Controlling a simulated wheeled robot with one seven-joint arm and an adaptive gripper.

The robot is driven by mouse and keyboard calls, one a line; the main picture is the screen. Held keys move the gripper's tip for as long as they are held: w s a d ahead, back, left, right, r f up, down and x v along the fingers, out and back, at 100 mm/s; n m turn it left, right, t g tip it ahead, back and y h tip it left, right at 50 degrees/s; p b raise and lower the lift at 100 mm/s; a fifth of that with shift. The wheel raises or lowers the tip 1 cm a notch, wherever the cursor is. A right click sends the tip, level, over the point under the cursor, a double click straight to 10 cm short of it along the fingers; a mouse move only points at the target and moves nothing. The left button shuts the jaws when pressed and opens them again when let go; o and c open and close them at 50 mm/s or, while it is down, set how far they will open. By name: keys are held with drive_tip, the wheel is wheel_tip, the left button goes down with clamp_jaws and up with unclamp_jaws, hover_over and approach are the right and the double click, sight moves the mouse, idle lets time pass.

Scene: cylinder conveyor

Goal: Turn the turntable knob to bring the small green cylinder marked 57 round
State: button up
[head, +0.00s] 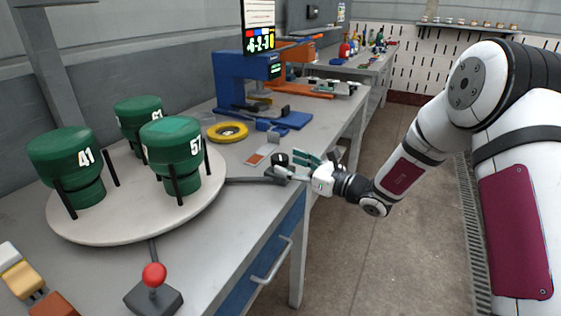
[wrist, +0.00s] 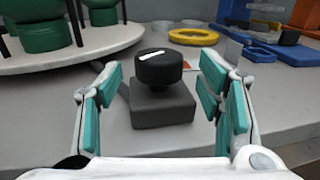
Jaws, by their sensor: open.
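The turntable (head: 130,222) is a round pale disc on the bench at the left. The green cylinder marked 57 (head: 180,150) stands at its front right between black posts. The cylinder marked 41 (head: 75,165) stands at the left and one marked 61 (head: 138,116) at the back. The black knob (wrist: 160,68), with a white line on top, sits on a dark square base (wrist: 162,106). It also shows in the head view (head: 281,159). My gripper (wrist: 165,88) is open, its teal-padded fingers on either side of the knob's picture position. I cannot tell whether they touch it.
A red-topped joystick (head: 153,276) stands at the bench's front. A yellow ring (head: 227,131), a blue press-like machine (head: 246,80) and a blue tray (head: 290,120) lie behind the knob. Free floor (head: 390,255) lies to the right of the bench.

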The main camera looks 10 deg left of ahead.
sight(287, 163)
drive_tip(key=shift+x, duration=2.05)
drive_tip(key=shift+c, duration=0.2)
drive_tip(key=c, duration=1.1)
